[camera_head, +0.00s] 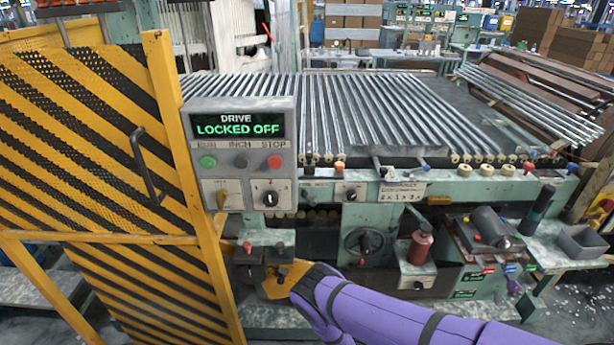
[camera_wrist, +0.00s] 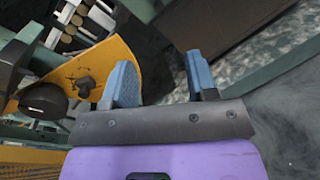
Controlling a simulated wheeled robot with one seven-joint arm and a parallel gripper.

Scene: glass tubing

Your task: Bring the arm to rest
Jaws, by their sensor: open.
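My purple arm reaches in from the lower right in the head view. Its gripper is mostly hidden there, at the low front of the machine next to a yellow plate (camera_head: 284,282). In the wrist view my gripper (camera_wrist: 162,84) shows two blue fingers spread apart with nothing between them. The yellow plate (camera_wrist: 92,70) with a dark knob (camera_wrist: 84,86) lies just left of the left finger; I cannot tell whether they touch. The control box (camera_head: 240,150) above reads "DRIVE LOCKED OFF".
A yellow-and-black striped guard gate (camera_head: 95,125) with a handle stands on the left. A handwheel (camera_head: 364,243), a red bottle (camera_head: 420,245) and a small motor unit (camera_head: 490,235) are right of my gripper. Glass tubes (camera_head: 370,105) lie across the machine bed. Grey floor shows lower right in the wrist view.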

